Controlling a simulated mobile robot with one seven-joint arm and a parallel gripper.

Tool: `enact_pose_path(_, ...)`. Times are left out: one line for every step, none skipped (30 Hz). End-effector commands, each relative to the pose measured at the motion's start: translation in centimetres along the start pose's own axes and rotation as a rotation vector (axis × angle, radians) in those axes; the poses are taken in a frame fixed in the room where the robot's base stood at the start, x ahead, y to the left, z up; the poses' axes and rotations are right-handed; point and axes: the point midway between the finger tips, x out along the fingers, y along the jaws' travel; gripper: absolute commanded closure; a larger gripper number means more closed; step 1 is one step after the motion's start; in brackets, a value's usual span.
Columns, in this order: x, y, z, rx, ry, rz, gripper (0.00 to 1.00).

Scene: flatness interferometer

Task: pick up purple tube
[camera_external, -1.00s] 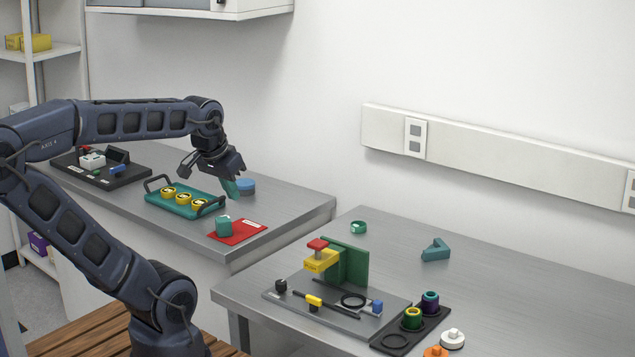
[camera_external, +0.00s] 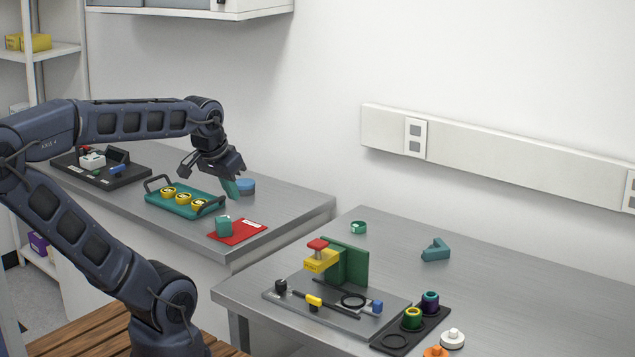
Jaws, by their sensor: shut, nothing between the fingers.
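The purple tube (camera_external: 430,303) stands upright at the back right of a black holder on the right bench. It is dark purple with a teal-green band near its top. A green tube with a yellow rim (camera_external: 412,319) stands in front of it to the left. My gripper (camera_external: 233,192) is over the left bench, far to the left of the purple tube.
On the right bench, a grey plate (camera_external: 333,325) carries a green upright with a yellow block. A gap separates the benches at the front.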

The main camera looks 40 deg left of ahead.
Motion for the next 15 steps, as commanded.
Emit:
enact_pose_path(0.0, 0.0, 0.0, 0.0, 0.0, 0.0, 1.0)
enact_pose_path(0.0, 0.0, 0.0, 0.0, 0.0, 0.0, 1.0)
enact_pose_path(0.0, 0.0, 0.0, 0.0, 0.0, 0.0, 1.0)
enact_pose_path(0.0, 0.0, 0.0, 0.0, 0.0, 0.0, 1.0)
enact_pose_path(0.0, 0.0, 0.0, 0.0, 0.0, 0.0, 0.94)
enact_pose_path(0.0, 0.0, 0.0, 0.0, 0.0, 0.0, 0.86)
enact_pose_path(0.0, 0.0, 0.0, 0.0, 0.0, 0.0, 0.8)
enact_pose_path(0.0, 0.0, 0.0, 0.0, 0.0, 0.0, 0.74)
enact_pose_path(0.0, 0.0, 0.0, 0.0, 0.0, 0.0, 0.67)
enact_pose_path(0.0, 0.0, 0.0, 0.0, 0.0, 0.0, 0.61)
enact_pose_path(0.0, 0.0, 0.0, 0.0, 0.0, 0.0, 0.55)
enact_pose_path(0.0, 0.0, 0.0, 0.0, 0.0, 0.0, 0.47)
enact_pose_path(0.0, 0.0, 0.0, 0.0, 0.0, 0.0, 0.41)
enact_pose_path(0.0, 0.0, 0.0, 0.0, 0.0, 0.0, 0.35)
enact_pose_path(0.0, 0.0, 0.0, 0.0, 0.0, 0.0, 0.35)
